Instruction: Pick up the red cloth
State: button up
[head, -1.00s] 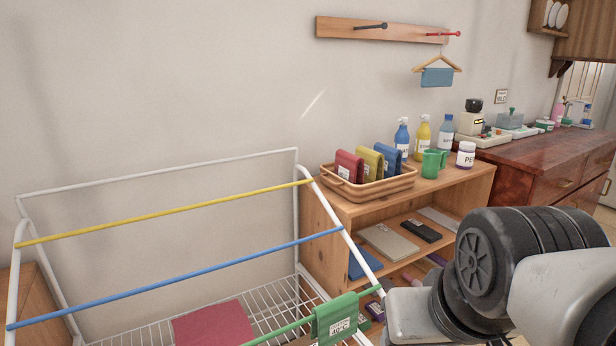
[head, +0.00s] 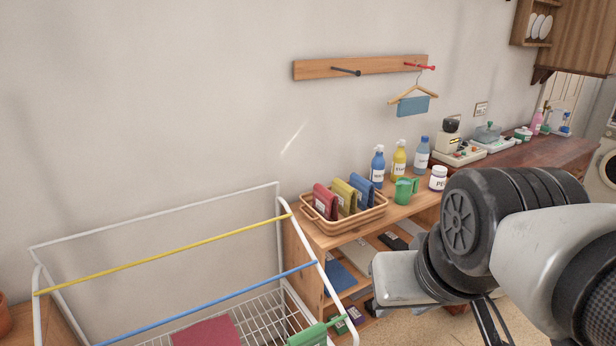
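A folded red cloth (head: 325,201) with a white label stands in a wicker basket (head: 345,226) on top of a wooden shelf. It is the leftmost of three cloths, beside a yellow cloth (head: 346,196) and a blue cloth (head: 363,189). A flat red piece (head: 208,334) also lies on the wire shelf of the drying rack, cut by the bottom edge. My arm fills the lower right, to the right of the basket and apart from it. My gripper's fingers cannot be made out.
The drying rack (head: 130,263) with coloured rails stands at lower left. Spray bottles (head: 398,161), a green mug (head: 404,190) and a white jar (head: 438,178) stand right of the basket. A wall rail (head: 358,68) holds a hanger with a blue cloth (head: 413,106). A dresser (head: 520,153) is behind my arm.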

aim_at(325, 203)
jog(key=l+u, duration=0.25)
jog(key=l, duration=0.9)
jog(key=i+l+u, duration=0.1)
jog(key=l, duration=0.25)
jog(key=i+l+u, duration=0.1)
jog(key=l, duration=0.3)
jog(key=i+l+u, duration=0.15)
jog(key=l, duration=0.2)
jog(key=i+l+u, duration=0.2)
jog(key=i+l, duration=0.25)
jog(key=i+l+u, duration=0.2)
jog(key=i+l, duration=0.25)
jog(key=l, duration=0.1)
